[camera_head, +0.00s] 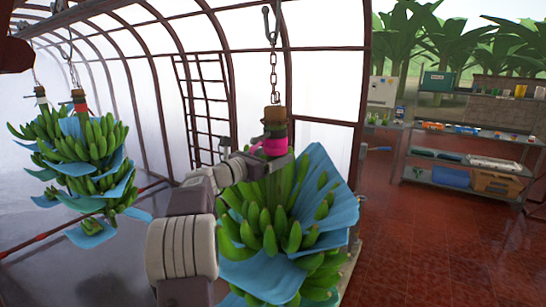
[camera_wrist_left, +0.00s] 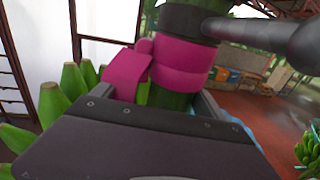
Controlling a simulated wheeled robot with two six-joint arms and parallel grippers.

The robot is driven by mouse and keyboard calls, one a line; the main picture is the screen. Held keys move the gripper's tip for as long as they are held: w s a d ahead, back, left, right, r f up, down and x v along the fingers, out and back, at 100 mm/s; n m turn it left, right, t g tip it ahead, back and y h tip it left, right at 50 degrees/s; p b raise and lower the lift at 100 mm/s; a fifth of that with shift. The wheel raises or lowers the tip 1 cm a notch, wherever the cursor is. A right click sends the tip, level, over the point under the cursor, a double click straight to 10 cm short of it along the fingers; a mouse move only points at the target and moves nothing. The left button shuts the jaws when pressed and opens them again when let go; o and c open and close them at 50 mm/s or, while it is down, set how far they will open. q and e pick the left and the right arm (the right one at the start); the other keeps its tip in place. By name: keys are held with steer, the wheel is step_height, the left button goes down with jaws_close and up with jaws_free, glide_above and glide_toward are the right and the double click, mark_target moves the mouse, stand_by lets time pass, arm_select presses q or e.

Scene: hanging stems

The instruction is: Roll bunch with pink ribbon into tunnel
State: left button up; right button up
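The bunch with the pink ribbon (camera_head: 270,215) hangs from a chain (camera_head: 273,75) in the middle of the head view, with blue sheets between its green bananas. The pink ribbon (camera_head: 270,147) wraps its stem and fills the upper middle of the left wrist view (camera_wrist_left: 180,68). My left gripper (camera_head: 268,160) is at the stem by the ribbon. In the left wrist view its fingers stand apart on either side of the stem; contact is not clear. My right gripper is not in view.
Another bunch (camera_head: 85,150) hangs at the left, with a red ribbon (camera_head: 80,107) on a stem. The tunnel's arched frame (camera_head: 160,60) and a ladder-like rack (camera_head: 205,105) stand behind. Shelves (camera_head: 465,165) with trays are at the right. The red tiled floor (camera_head: 430,240) is clear.

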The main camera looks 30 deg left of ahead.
arm_select(q)
steer(key=shift+r, duration=0.1)
steer(key=shift+s+a, duration=0.1)
steer(key=shift+a, duration=0.15)
steer(key=shift+s+a, duration=0.15)
steer(key=shift+s, duration=0.1)
steer(key=b, duration=0.3)
glide_above(249, 187)
steer(key=shift+s, duration=0.15)
steer(key=shift+d, duration=0.2)
steer(key=shift+w, duration=0.2)
steer(key=shift+s, duration=0.15)
